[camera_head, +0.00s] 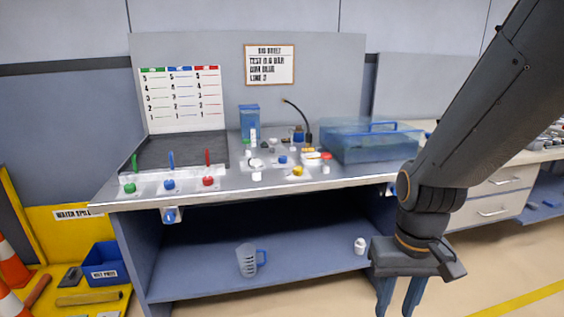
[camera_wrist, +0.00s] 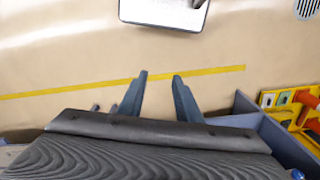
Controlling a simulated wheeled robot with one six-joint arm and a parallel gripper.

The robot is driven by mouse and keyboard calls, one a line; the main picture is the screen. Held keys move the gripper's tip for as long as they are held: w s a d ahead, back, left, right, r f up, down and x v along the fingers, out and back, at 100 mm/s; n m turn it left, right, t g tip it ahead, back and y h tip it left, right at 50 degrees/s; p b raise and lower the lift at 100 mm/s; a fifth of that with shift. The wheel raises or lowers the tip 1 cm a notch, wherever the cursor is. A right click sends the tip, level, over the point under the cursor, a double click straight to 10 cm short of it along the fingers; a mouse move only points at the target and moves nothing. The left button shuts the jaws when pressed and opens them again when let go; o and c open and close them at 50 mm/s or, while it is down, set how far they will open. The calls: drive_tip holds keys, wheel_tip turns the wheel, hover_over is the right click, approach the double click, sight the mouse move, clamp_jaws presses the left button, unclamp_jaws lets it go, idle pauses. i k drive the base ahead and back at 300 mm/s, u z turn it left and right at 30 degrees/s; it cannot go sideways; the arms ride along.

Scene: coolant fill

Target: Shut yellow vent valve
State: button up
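A small yellow knob (camera_head: 297,171), which looks like the yellow vent valve, sits on the bench top (camera_head: 250,188) near its front edge, right of the middle. It is too small to tell whether it is open or shut. My gripper (camera_head: 397,308) hangs in front of the bench at the right, below the bench top and well apart from the yellow knob. Its two fingers point down and stand apart with nothing between them. In the wrist view my gripper (camera_wrist: 158,80) is also open and empty above the floor. The yellow knob does not show in the wrist view.
Green (camera_head: 130,188), blue (camera_head: 169,184) and red (camera_head: 208,181) knobs line the bench front at left. A clear blue tank (camera_head: 370,143) stands behind right. A jug (camera_head: 247,261) and a white bottle (camera_head: 360,245) are on the lower shelf. Cones stand far left.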

sight(297, 171)
drive_tip(key=u, duration=0.1)
drive_tip(key=i, duration=1.05)
drive_tip(key=z, duration=0.15)
